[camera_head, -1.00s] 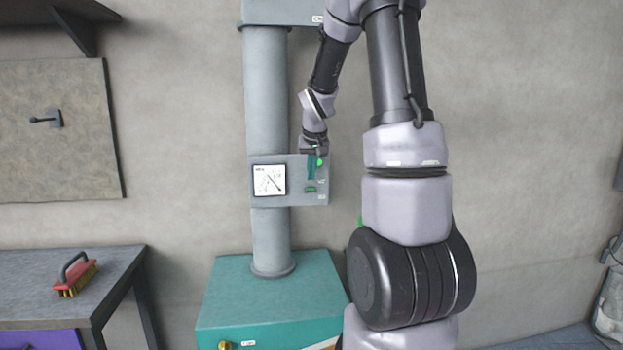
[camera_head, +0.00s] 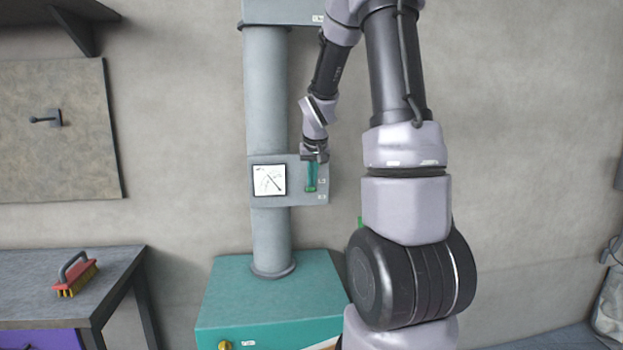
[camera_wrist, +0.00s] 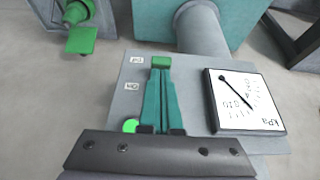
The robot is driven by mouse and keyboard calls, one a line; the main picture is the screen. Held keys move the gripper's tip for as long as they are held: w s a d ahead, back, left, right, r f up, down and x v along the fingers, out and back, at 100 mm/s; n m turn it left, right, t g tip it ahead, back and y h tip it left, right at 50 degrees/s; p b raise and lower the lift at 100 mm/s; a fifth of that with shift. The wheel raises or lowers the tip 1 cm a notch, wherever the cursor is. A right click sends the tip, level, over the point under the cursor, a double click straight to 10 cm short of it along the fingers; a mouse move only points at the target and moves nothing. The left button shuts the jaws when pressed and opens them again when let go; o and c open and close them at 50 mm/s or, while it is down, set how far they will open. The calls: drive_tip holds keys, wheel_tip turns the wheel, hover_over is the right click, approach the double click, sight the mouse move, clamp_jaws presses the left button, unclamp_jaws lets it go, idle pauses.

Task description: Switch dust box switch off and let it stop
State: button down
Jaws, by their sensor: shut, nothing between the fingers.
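The grey switch box (camera_head: 300,197) is on the vertical pipe. Its green switch lever (camera_wrist: 160,62) shows in the wrist view just beyond my gripper's fingertips, beside the farther of two small labels. Contact looks likely, but I cannot be sure. A bright green round lamp (camera_wrist: 130,126) shows beside my fingers. My gripper (camera_head: 311,189), with teal fingers shut and empty, is in front of the box and hides the lamp and most or all of the lever in the head view. The fingers also show in the wrist view (camera_wrist: 160,72).
A kPa gauge (camera_head: 269,180) with a black needle is on the box, close beside my fingers. A teal cabinet (camera_head: 265,300) stands below the pipe (camera_head: 268,235). A table (camera_head: 120,265) with a red brush (camera_head: 75,275) is at the left. Another green handle (camera_wrist: 81,40) shows in the wrist view.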

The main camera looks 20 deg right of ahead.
drive_tip(key=shift+s+f, duration=0.15)
drive_tip(key=shift+s, duration=0.05)
drive_tip(key=shift+s+a+f, duration=0.2)
drive_tip(key=shift+s+f, duration=0.25)
drive_tip(key=shift+f, duration=0.2)
drive_tip(key=shift+r, duration=0.1)
drive_tip(key=shift+r, duration=0.75)
